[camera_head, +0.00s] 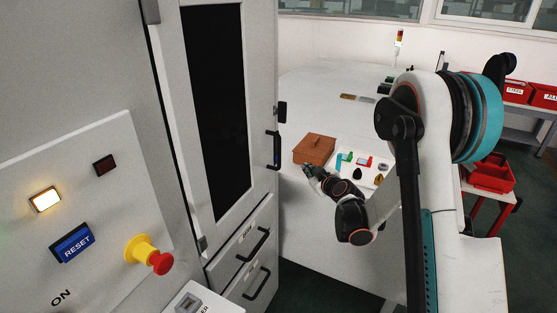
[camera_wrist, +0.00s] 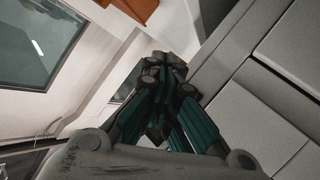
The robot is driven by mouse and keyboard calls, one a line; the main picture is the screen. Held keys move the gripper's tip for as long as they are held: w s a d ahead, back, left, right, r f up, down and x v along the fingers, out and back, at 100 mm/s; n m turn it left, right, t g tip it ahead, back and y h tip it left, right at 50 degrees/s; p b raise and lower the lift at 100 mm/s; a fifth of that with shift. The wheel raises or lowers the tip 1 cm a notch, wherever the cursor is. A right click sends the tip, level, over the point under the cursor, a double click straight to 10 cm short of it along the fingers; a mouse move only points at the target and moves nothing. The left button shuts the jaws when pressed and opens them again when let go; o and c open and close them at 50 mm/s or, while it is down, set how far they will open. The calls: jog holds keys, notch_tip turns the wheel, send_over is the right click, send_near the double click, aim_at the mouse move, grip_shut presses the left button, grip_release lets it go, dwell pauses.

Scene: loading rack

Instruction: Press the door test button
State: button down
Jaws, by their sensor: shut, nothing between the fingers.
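No button with a readable door test label shows. The grey control panel (camera_head: 110,165) at the left of the head view carries a lit white-yellow button (camera_head: 46,199), a dark red square button or lamp (camera_head: 105,163), a blue RESET button (camera_head: 72,242) and a red mushroom button on a yellow base (camera_head: 150,254). My gripper (camera_head: 311,171) is shut and empty, in front of the white bench near the brown box and well right of the panel. In the wrist view my gripper (camera_wrist: 167,62) shows its fingers together.
The tall cabinet has a dark-windowed door (camera_head: 216,110) with a black handle (camera_head: 274,150) and drawers below. A brown box (camera_head: 314,149) and a white tray (camera_head: 350,175) of small parts sit on the white bench (camera_head: 310,95). Red bins (camera_head: 490,174) stand at right.

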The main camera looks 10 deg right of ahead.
jog(key=w+a, duration=0.4)
jog(key=a, duration=0.2)
jog(key=shift+w+a, duration=0.15)
jog(key=shift+w, duration=0.15)
jog(key=shift+a, duration=0.1)
dwell(1.2)
jog(key=shift+w+a, duration=0.25)
jog(key=shift+w+a, duration=0.25)
jog(key=shift+a, duration=0.1)
dwell(1.0)
jog(key=shift+s+d+b, duration=0.35)
jog(key=shift+s+d, duration=0.15)
jog(key=shift+d, duration=0.15)
